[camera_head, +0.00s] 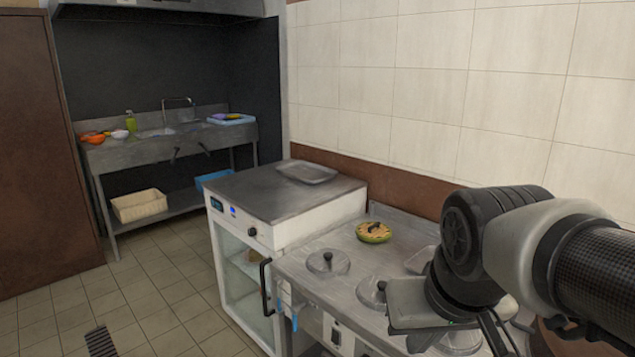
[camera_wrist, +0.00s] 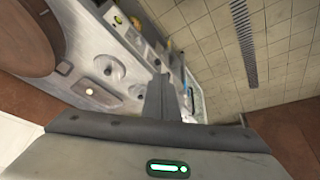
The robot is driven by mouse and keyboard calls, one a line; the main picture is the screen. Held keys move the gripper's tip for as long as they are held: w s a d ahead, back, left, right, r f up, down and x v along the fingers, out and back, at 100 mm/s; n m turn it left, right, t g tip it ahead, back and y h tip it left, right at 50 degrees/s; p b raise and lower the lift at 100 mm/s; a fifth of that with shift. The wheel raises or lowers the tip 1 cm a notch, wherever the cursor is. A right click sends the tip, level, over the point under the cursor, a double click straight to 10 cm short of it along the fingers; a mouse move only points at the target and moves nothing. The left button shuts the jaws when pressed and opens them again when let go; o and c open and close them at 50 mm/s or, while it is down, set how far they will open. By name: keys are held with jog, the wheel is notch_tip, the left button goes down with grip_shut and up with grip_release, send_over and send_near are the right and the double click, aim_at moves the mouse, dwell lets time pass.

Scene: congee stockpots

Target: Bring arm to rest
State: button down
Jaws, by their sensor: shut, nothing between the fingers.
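My arm reaches in from the right edge in the head view, bent over the steel counter (camera_head: 345,267) with its stockpot lids. My gripper is at the lower right there, partly cut off by the frame and hard to make out. In the wrist view my gripper (camera_wrist: 160,92) shows its fingers together with nothing held between them. They hang in the air, apart from the counter and the lids. The wrist view looks down at a tilt on the counter, the lids and the tiled floor.
A round lid (camera_head: 328,262) and a green-yellow round item (camera_head: 374,232) sit on the counter. A white cabinet (camera_head: 300,226) with a tray (camera_head: 307,172) on top stands beside it. A sink table (camera_head: 160,147) is at the back left. The tiled floor (camera_head: 140,310) at left is clear.

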jog(key=w+r+p+v, duration=0.1)
jog(key=w+p+v, duration=0.1)
jog(key=p+v, duration=0.7)
jog(key=w+r+p+v, duration=0.1)
jog(key=w+p+v, duration=0.1)
jog(key=p+v, duration=0.8)
jog(key=shift+r+t+p, duration=0.3)
jog(key=shift+p, duration=0.05)
